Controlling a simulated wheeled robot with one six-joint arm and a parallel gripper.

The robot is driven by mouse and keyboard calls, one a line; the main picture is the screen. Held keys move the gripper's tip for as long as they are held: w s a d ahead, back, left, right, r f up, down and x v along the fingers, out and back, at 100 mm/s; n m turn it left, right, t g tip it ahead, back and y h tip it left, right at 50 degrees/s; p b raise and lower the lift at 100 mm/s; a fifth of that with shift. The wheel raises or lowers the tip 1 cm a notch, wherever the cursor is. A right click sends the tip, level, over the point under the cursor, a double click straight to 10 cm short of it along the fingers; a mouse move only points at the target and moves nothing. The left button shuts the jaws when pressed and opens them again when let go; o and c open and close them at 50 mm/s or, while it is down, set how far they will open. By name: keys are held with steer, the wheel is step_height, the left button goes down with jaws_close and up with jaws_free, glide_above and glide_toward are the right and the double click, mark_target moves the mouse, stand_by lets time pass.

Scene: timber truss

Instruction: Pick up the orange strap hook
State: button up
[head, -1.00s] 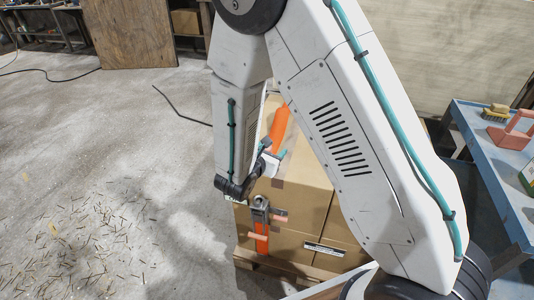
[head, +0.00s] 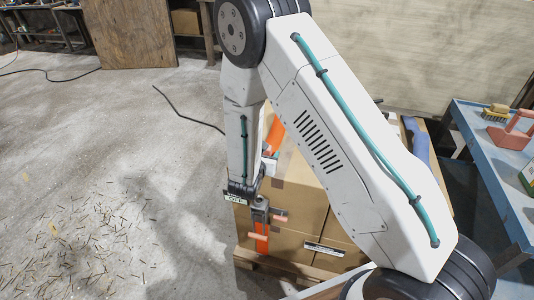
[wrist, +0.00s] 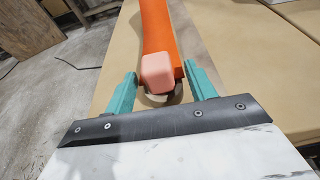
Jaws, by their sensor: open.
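The orange strap (head: 275,137) lies over the top of the cardboard boxes, partly hidden by my arm. It also shows in the wrist view (wrist: 157,28), running away from me with a pale pink block (wrist: 157,70) at its near end. My gripper (wrist: 159,74) is open. Its teal fingers stand on either side of the block, and a gap shows at the left finger; contact at the right is hard to tell. On the box front, a metal buckle (head: 260,212) with pinkish handles hangs with more orange strap (head: 262,238) below it.
The cardboard boxes (head: 295,210) stand on a wooden pallet (head: 262,262). At the right is a blue workbench (head: 485,150) with a brush (head: 495,112) and a pink-red tool (head: 512,130). The concrete floor at the left is open, with scattered debris and a black cable.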

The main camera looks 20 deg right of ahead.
steer(key=c, duration=1.1)
steer(key=shift+r, duration=0.15)
